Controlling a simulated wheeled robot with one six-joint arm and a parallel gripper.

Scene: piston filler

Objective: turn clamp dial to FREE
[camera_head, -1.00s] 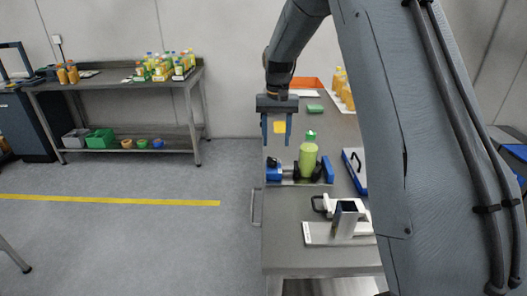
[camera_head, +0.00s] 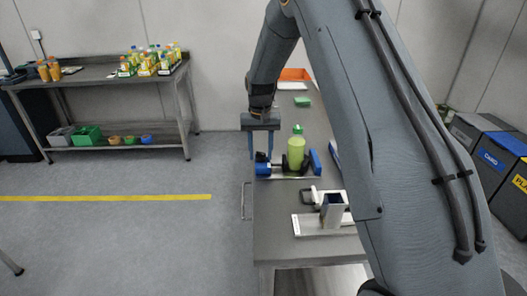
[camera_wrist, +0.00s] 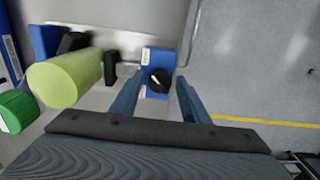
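The clamp dial (camera_wrist: 159,80) is a round black knob with a white pointer mark on a blue block (camera_wrist: 157,57). In the wrist view it lies between the tips of my gripper (camera_wrist: 157,90), whose two blue fingers are apart and empty. Whether they are level with the knob I cannot tell. In the head view my gripper (camera_head: 262,158) points down over the blue clamp (camera_head: 270,170) at the table's left edge. A green-yellow bottle (camera_head: 296,152) with a green cap stands beside the clamp, between it and another blue block (camera_head: 315,161). The dial's lettering is too small to read.
A white fixture with a square metal tube (camera_head: 333,211) stands nearer on the steel table (camera_head: 275,240). Open floor lies left of the table.

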